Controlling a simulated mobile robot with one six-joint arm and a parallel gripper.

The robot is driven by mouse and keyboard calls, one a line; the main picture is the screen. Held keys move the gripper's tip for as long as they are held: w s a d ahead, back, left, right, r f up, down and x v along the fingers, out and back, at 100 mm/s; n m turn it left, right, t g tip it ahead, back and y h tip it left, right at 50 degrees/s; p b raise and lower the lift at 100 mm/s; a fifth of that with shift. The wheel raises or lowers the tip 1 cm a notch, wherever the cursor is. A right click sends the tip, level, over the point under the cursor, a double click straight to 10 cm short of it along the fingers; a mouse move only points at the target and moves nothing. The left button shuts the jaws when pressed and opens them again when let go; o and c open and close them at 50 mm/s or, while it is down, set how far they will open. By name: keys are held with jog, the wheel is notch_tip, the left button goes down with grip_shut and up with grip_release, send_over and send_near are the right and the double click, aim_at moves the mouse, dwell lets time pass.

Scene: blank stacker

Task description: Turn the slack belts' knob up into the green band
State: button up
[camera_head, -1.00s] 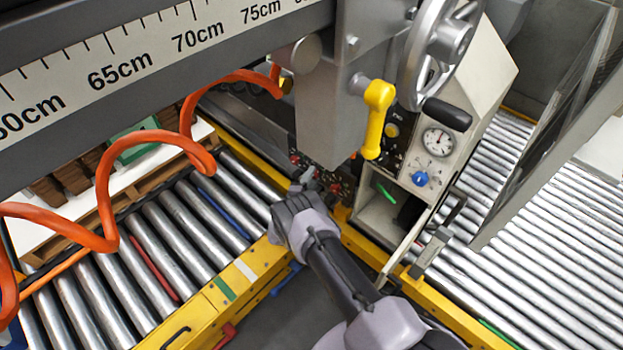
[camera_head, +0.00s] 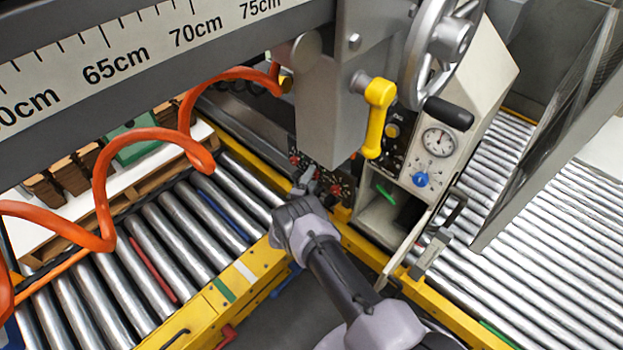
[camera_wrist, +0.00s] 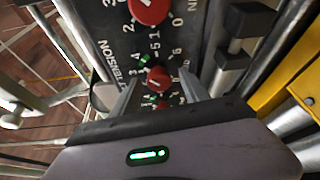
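A dark control panel with red knobs shows in the wrist view. A small red knob (camera_wrist: 157,79) with a white pointer mark sits on a numbered dial, with small green marks near it. A larger red knob (camera_wrist: 148,10) is at the top edge. Partly cut-off lettering reading "TENSION" runs along the panel's left side. My gripper (camera_wrist: 160,88) is open, its two grey fingers on either side of the small knob, with gaps showing. Contact cannot be told. In the head view, my gripper (camera_head: 306,180) is at the panel, hiding part of it; a red knob (camera_head: 335,189) shows beside it.
A yellow handle (camera_head: 376,118) hangs from a grey block above the panel. A gauge (camera_head: 438,141) and blue knob (camera_head: 420,180) are on the beige housing to the right. Roller conveyors (camera_head: 180,240) lie on both sides. An orange coiled hose (camera_head: 105,190) hangs at left.

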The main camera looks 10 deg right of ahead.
jog(key=f+p+v, duration=0.1)
jog(key=p+v, duration=0.5)
jog(key=v, duration=1.1)
jog(key=shift+s+r, duration=0.2)
jog(key=shift+r, duration=0.3)
jog(key=shift+a, duration=0.1)
